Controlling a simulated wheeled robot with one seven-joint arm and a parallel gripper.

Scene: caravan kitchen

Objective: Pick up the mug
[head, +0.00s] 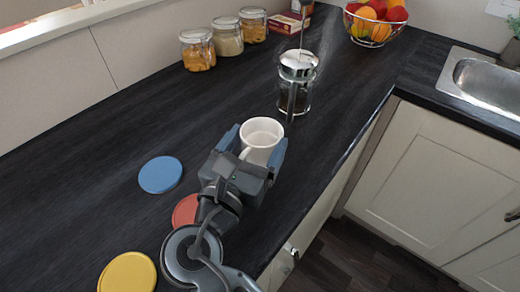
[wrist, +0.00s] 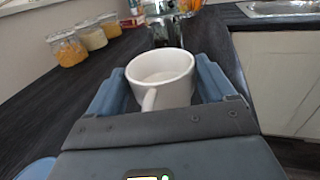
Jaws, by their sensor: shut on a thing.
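A white mug (head: 262,135) is upright on or just above the dark countertop, near its front edge; I cannot tell whether its base touches. My gripper (head: 258,148) is shut on the mug, with one blue finger on each side of it. In the wrist view the mug (wrist: 162,75) sits between the two fingers of my gripper (wrist: 160,88), its handle pointing back toward the palm. The inside of the mug looks empty. Its lower part is hidden by the gripper.
A French press (head: 295,82) stands behind the mug. Several glass jars (head: 227,37) line the wall, and a fruit bowl (head: 374,27) is at the back. Blue (head: 160,174), red (head: 185,210) and yellow (head: 127,273) discs lie on the counter. A sink (head: 484,82) is at right.

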